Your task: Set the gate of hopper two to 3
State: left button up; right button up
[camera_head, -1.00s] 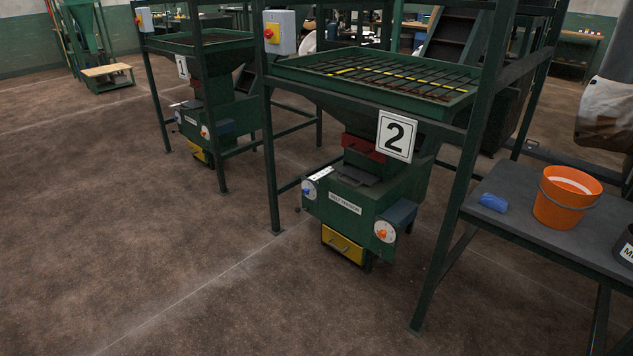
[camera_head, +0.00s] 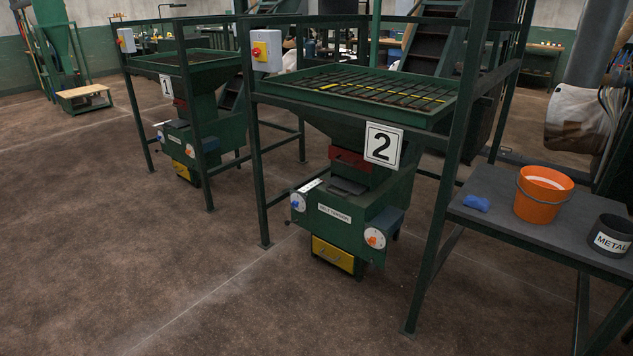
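Hopper two (camera_head: 350,204) stands in a green frame at the centre, marked by a white sign with a black 2 (camera_head: 383,145). Its green lower body carries a white dial with a blue knob (camera_head: 298,203) on the left and a white dial with an orange knob (camera_head: 375,238) on the right. A label between them appears to read "BELT TENSION" (camera_head: 334,214). A red part (camera_head: 350,160) sits under the funnel, and a yellow drawer (camera_head: 333,254) is at the bottom. The dial markings are too small to read. Neither of my grippers is in view.
Hopper one (camera_head: 191,130) stands behind to the left. A grey table (camera_head: 500,222) at the right holds an orange bucket (camera_head: 542,194), a blue cloth-like item (camera_head: 476,203) and a dark "METAL" container (camera_head: 609,236). Frame posts flank hopper two. The floor in front and left is clear.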

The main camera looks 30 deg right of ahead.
aim_at(346, 184)
jog(key=z, duration=0.1)
jog(key=i, duration=2.35)
jog(key=z, duration=1.35)
jog(key=i, duration=1.3)
jog(key=z, duration=1.15)
jog(key=i, duration=0.25)
jog(key=z, duration=0.35)
